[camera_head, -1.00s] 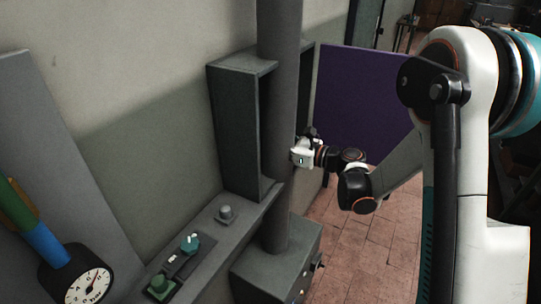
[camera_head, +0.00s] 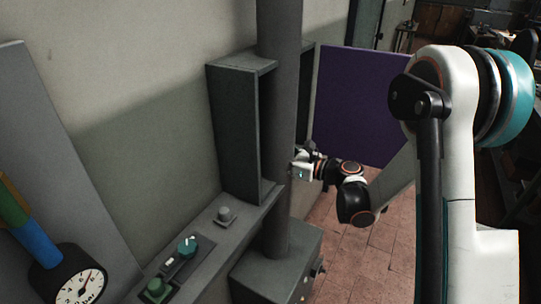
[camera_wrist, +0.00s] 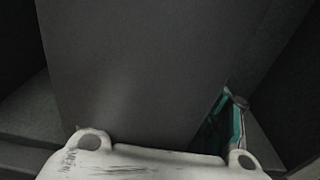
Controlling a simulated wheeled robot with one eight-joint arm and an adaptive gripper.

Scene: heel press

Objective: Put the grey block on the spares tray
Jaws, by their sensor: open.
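My gripper (camera_head: 304,163) is at the right edge of the round grey post, beside the open grey cabinet. Its white body shows, but its fingertips are hidden in the head view. In the wrist view the white mount of my gripper fills the bottom edge, and a large plain dark grey surface (camera_wrist: 150,70) fills the middle, close up. I cannot tell whether that surface is the post or something else. A teal part (camera_wrist: 233,120) shows at its lower right. I cannot make out the grey block or the spares tray in any view.
The grey post (camera_head: 281,110) stands before the open cabinet (camera_head: 233,130). A purple panel (camera_head: 360,100) stands behind my arm. A ledge holds a grey knob (camera_head: 225,214), a teal knob (camera_head: 187,246) and a green button (camera_head: 155,289). A gauge (camera_head: 80,288) is lower left. Tiled floor lies open at right.

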